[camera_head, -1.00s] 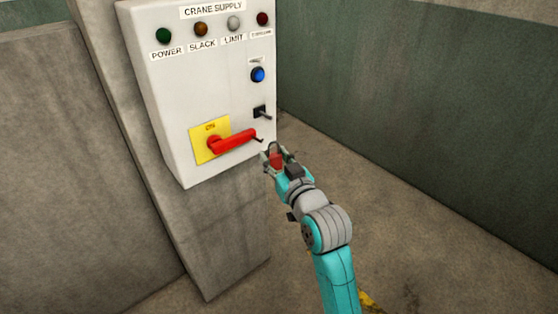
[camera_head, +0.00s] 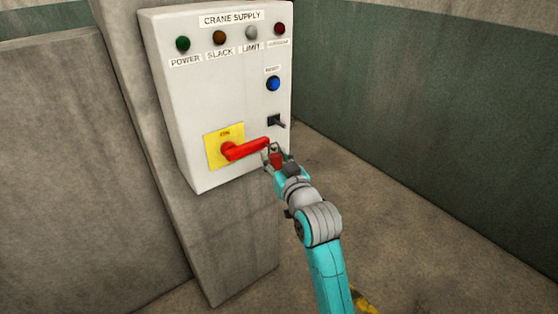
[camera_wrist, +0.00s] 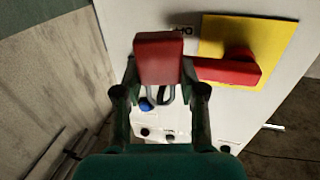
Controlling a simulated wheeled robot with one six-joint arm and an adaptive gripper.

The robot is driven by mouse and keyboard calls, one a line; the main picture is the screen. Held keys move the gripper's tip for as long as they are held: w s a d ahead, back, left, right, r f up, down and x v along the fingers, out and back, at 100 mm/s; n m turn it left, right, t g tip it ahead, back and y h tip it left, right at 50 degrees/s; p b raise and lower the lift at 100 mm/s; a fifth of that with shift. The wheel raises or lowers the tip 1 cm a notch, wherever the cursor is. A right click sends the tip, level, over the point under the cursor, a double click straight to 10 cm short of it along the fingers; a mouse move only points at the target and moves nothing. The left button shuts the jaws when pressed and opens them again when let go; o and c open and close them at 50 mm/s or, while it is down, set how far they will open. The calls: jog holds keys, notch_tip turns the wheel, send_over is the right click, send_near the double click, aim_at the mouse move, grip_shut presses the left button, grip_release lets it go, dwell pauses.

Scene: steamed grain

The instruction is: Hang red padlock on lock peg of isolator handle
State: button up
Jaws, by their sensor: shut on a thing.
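The red padlock (camera_head: 277,160) is in my gripper (camera_head: 272,156), just in front of the isolator handle's right end. In the wrist view, my gripper's fingers (camera_wrist: 159,78) are shut on the padlock (camera_wrist: 158,56), with its shackle partly visible below the body. The red isolator handle (camera_head: 247,150) points right and slightly up from its yellow plate (camera_head: 213,153), marked ON. The handle also shows in the wrist view (camera_wrist: 226,71), right beside the padlock. The lock peg is not clearly visible. I cannot tell whether the shackle touches or surrounds it.
The white crane supply cabinet (camera_head: 180,110) carries several lamps along its top. A blue reset button (camera_head: 273,84) and a black toggle switch (camera_head: 276,121) are above the handle's end. A concrete pillar (camera_head: 225,235) stands below.

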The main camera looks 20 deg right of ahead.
jog(key=shift+w+a, duration=0.15)
jog(key=shift+w, duration=0.3)
jog(key=shift+w+a+f, duration=0.1)
jog(key=shift+w+f, duration=0.25)
jog(key=shift+f, duration=0.05)
jog(key=shift+f, duration=0.2)
jog(key=o, duration=1.3)
jog(key=shift+w+a+f, duration=0.1)
jog(key=shift+w+f, duration=0.05)
jog(key=shift+w, duration=0.05)
jog(key=shift+s, duration=0.1)
